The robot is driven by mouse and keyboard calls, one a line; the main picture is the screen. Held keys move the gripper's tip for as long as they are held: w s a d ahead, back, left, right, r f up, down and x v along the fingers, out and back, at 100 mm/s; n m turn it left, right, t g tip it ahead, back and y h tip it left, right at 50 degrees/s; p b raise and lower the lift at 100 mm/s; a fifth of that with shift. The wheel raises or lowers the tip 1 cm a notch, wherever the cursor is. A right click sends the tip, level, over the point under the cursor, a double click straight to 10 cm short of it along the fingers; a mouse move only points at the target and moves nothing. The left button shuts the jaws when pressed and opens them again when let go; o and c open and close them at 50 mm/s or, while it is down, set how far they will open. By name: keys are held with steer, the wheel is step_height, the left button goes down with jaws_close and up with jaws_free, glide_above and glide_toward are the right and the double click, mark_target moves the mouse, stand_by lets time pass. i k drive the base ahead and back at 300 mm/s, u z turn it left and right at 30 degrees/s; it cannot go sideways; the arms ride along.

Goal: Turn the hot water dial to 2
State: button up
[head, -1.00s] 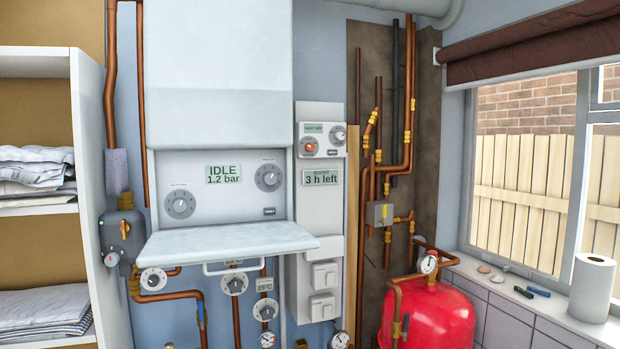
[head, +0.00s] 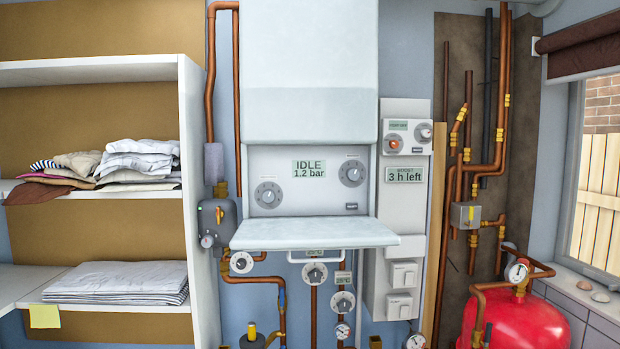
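The white boiler (head: 310,75) hangs on the wall with its front flap (head: 314,234) folded down. Its panel has a left grey dial (head: 268,195) and a right grey dial (head: 352,173), each with a ring of marks. The labels above them are too small to read, so I cannot tell which is the hot water dial or where each points. The display (head: 309,168) between them reads IDLE, 1.2 bar. My gripper is not in view.
A control box (head: 405,137) with two small knobs and a "3 h left" display stands right of the boiler. Below the flap are more dials (head: 315,273), gauges and copper pipes. Shelves with folded laundry (head: 115,278) are at left, a red tank (head: 520,322) at right.

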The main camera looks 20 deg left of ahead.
mark_target(351, 173)
steer(key=u, duration=0.85)
steer(key=i, duration=0.45)
steer(key=z, duration=0.05)
